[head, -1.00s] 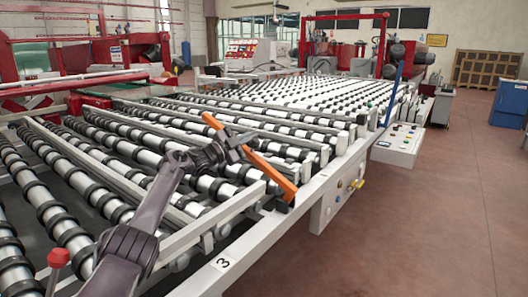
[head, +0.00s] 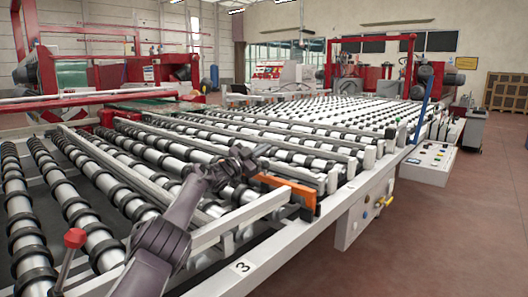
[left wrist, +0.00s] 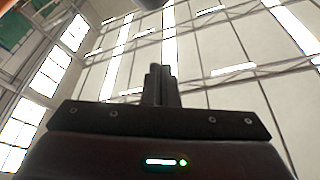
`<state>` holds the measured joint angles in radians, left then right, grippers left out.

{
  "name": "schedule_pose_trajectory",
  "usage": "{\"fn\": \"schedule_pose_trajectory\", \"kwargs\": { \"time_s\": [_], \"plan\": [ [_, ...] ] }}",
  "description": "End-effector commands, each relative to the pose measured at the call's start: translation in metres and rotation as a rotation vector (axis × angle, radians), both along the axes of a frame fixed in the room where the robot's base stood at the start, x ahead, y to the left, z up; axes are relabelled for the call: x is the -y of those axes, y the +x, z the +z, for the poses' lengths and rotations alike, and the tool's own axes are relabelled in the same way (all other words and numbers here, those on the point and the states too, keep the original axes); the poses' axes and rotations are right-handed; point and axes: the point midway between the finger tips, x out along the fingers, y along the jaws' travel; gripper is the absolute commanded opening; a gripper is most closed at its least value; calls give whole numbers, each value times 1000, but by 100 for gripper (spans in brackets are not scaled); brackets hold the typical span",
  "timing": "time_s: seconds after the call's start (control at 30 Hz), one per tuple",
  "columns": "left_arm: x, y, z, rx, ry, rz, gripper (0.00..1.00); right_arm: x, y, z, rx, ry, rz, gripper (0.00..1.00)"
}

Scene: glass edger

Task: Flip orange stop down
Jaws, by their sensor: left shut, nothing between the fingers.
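The orange stop (head: 291,190) is a flat bar at the side edge of the roller conveyor. In the head view it lies low, nearly level with the rollers. My left gripper (head: 262,158) is just above and left of the bar's inner end. Its fingers are shut with nothing between them. I cannot tell whether they touch the bar. In the left wrist view the closed fingers (left wrist: 161,84) point at the wall and ceiling, and the stop does not show there. My right gripper is not in view.
The roller conveyor (head: 95,215) fills the left and middle. A red-knobbed lever (head: 75,238) stands at the near left. A control box (head: 428,162) and a blue post (head: 425,103) are along the conveyor's right side. The floor (head: 440,230) at the right is clear.

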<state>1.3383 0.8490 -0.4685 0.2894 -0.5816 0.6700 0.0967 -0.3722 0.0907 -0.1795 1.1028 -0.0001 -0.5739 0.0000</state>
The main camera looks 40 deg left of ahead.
Motion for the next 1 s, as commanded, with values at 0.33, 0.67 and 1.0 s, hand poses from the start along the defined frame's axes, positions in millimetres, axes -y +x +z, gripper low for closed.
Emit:
{"fn": "schedule_pose_trajectory", "kwargs": {
  "time_s": [0.33, 0.67, 1.0],
  "plan": [
    [0, 0, 1, 0, 1, -1, 0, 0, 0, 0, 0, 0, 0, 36],
    [1, 0, 55, 4, 5, 0, 0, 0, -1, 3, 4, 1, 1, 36],
    [0, 0, 142, 1, 3, 0, 0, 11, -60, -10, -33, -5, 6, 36]
  ]
}}
